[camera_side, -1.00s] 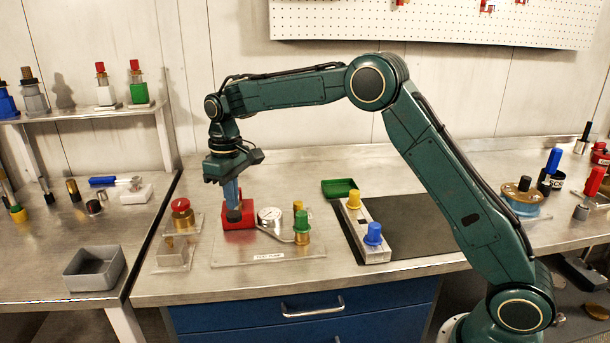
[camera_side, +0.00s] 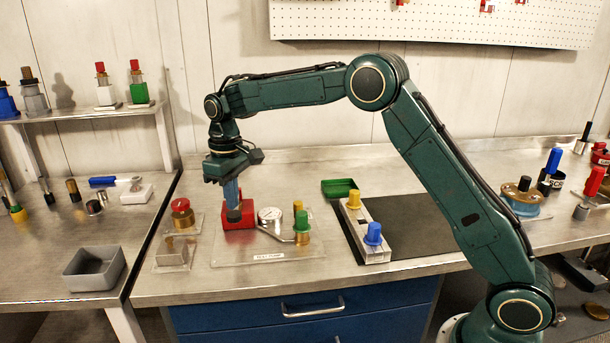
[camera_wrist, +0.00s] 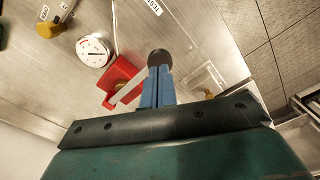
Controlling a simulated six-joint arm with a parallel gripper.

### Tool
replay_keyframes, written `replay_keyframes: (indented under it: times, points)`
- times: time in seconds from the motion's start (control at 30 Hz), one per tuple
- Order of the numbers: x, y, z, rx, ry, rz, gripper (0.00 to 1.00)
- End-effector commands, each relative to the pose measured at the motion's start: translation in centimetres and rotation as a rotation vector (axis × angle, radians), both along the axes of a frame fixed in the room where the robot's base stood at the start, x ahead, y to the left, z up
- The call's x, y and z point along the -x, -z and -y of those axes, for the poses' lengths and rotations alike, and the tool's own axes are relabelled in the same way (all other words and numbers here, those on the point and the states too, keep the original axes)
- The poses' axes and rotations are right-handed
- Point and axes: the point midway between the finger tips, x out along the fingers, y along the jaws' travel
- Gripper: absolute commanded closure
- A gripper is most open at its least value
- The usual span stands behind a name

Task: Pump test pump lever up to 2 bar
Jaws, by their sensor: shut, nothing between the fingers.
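The red test pump (camera_side: 246,211) stands on a clear base plate labelled TEST PUMP (camera_side: 268,257); it also shows in the wrist view (camera_wrist: 120,72). Its pale lever (camera_wrist: 130,86) and dark round knob (camera_wrist: 160,57) show in the wrist view. The white round gauge (camera_side: 270,215) sits right of the pump; in the wrist view (camera_wrist: 93,50) its needle shows but the value is too small to read. My gripper (camera_side: 233,206) points down over the pump, blue fingers shut and empty. Its fingertips (camera_wrist: 159,70) are at the knob; contact cannot be told.
Green-capped (camera_side: 302,224) and yellow-capped valves stand right of the gauge. A red-capped fitting (camera_side: 182,212) stands close left of the pump. The front bench strip is clear.

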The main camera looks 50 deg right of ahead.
Motion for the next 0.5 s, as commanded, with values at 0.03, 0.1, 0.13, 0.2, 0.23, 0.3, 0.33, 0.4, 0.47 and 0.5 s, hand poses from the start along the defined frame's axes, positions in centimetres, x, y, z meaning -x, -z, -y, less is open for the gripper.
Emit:
replay_keyframes:
  times: [0.03, 0.1, 0.13, 0.2, 0.23, 0.3, 0.33, 0.4, 0.47, 0.5]
  points:
    - [0.0, 0.0, 0.0, 0.0, 0.0, 0.0, 1.0]
    - [0.0, 0.0, 0.0, 0.0, 0.0, 0.0, 1.0]
    - [0.0, 0.0, 0.0, 0.0, 0.0, 0.0, 1.0]
    - [0.0, 0.03, 0.0, 0.0, 0.0, 0.0, 1.0]
    - [0.0, 0.05, 0.0, 0.0, 0.0, 0.0, 1.0]
    - [0.01, 0.15, 0.0, 0.0, 0.0, -0.001, 1.0]
    - [0.01, 0.22, 0.0, 0.0, 0.0, -0.001, 1.0]
    - [0.01, 0.42, 0.0, 0.0, 0.0, -0.001, 1.0]
    - [0.01, 0.62, 0.0, 0.0, 0.0, -0.001, 1.0]
    - [0.01, 0.77, 0.0, 0.0, 0.0, -0.001, 1.0]
